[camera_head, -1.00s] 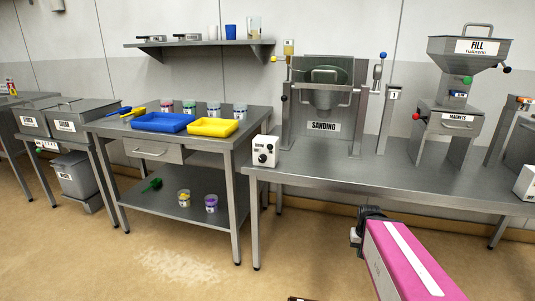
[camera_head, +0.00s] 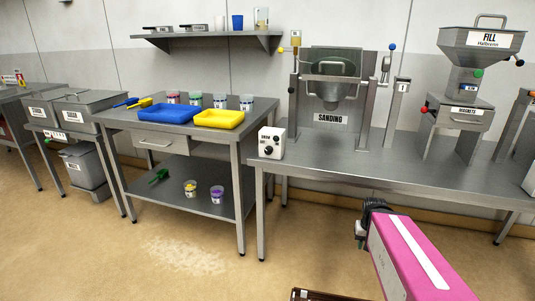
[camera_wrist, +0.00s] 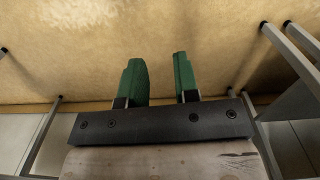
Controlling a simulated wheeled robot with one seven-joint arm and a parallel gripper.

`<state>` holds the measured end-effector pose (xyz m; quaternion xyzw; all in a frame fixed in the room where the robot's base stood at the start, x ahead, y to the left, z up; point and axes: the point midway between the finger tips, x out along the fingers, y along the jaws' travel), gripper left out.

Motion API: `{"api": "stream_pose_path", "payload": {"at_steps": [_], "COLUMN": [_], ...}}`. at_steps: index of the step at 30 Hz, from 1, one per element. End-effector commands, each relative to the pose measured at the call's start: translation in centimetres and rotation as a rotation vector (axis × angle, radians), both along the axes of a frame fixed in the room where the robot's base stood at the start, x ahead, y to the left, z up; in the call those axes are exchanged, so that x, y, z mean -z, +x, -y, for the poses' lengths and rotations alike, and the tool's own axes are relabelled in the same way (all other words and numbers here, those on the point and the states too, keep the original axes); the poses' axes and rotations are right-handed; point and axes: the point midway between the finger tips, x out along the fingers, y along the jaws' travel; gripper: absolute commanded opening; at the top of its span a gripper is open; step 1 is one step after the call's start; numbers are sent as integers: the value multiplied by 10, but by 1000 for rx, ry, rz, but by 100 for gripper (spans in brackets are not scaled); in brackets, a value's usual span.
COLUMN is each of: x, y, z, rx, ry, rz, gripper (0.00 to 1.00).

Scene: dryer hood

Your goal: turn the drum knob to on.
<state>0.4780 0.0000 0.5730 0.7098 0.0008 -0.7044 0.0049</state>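A white control box (camera_head: 271,143) stands at the left front end of the steel bench, in the head view. Its face carries a drum label and two black knobs; the lower, larger knob (camera_head: 268,151) shows clearly, but its setting is too small to read. In the wrist view my gripper (camera_wrist: 160,78) has two green fingers with a gap between them and nothing in it. In the head view the end of my pink arm is low at the right, below the bench front and well apart from the box.
The steel bench (camera_head: 330,163) bears the sanding machine (camera_head: 330,90) behind the box and a fill hopper (camera_head: 480,62) at right. A table with a blue tray (camera_head: 168,114) and yellow tray (camera_head: 219,118) stands left. The floor in front is open.

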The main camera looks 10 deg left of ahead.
Motion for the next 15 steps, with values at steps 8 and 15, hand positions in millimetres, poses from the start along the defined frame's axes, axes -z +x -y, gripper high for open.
{"api": "stream_pose_path", "payload": {"at_steps": [8,15], "x": [-9,-39], "y": [40,95], "z": [-25,-77], "rx": [-330,-790], "ry": [-228,-563], "rz": [72,157], "gripper": [65,65]}}
